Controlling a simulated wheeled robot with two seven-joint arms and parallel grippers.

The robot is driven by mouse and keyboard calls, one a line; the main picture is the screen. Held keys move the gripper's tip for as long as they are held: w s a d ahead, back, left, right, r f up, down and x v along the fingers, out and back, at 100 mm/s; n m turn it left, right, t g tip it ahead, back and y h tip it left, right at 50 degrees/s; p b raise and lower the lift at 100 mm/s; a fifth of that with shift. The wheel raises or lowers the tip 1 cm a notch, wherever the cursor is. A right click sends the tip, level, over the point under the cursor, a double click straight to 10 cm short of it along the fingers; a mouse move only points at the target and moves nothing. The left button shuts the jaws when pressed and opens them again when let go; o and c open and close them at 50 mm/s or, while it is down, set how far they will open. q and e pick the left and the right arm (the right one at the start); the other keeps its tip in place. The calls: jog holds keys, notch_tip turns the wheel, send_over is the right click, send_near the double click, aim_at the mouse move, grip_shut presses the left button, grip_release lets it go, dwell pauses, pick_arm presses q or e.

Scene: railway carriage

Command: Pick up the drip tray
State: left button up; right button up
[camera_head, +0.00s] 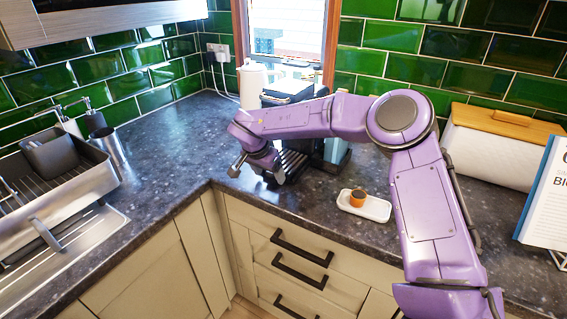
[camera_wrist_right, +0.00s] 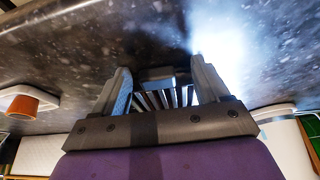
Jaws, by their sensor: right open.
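The drip tray (camera_head: 293,163) is a dark slatted tray at the foot of the black coffee machine (camera_head: 290,90), in the middle of the head view. My purple arm covers part of the machine. My right gripper (camera_head: 257,172) is in front of the tray, low over the worktop. In the right wrist view the gripper (camera_wrist_right: 160,70) is open, with its two fingers apart. The slats of the drip tray (camera_wrist_right: 165,99) show between the fingers; I cannot tell whether they touch it. My left gripper is not in view.
A small orange-brown cup (camera_head: 357,197) stands on a white tray (camera_head: 374,208) to the right. A dish rack (camera_head: 85,190) and sink are at the left. A white bread bin (camera_head: 490,150) and a book (camera_head: 548,195) are at the right.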

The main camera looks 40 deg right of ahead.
jog(key=shift+s+d+r, duration=0.1)
jog(key=shift+s, duration=0.2)
jog(key=c, duration=1.2)
jog(key=shift+c, duration=0.2)
